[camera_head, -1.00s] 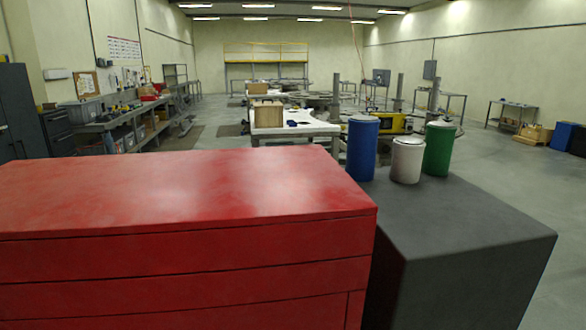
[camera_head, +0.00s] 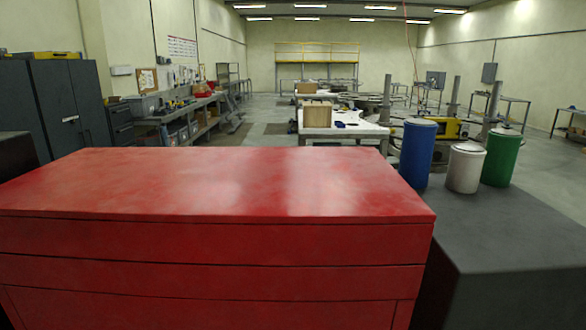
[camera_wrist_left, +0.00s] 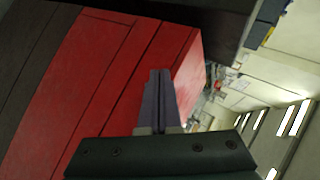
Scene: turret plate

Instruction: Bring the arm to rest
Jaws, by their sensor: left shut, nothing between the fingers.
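My left gripper (camera_wrist_left: 158,100) shows in the left wrist view with its fingers together and nothing between them. It is in front of the red cabinet (camera_wrist_left: 100,85), whose drawer fronts show tilted in that view. Whether it touches the cabinet cannot be told. Neither of my arms shows in the head view. My right gripper is not in view. In the head view the red cabinet (camera_head: 215,190) fills the near foreground, and its top is bare.
A dark grey block (camera_head: 510,235) stands right of the cabinet, bearing a blue canister (camera_head: 417,155), a white canister (camera_head: 465,168) and a green canister (camera_head: 502,157). Dark lockers (camera_head: 60,108) stand at left. A white-topped table (camera_head: 345,130) and open floor lie beyond.

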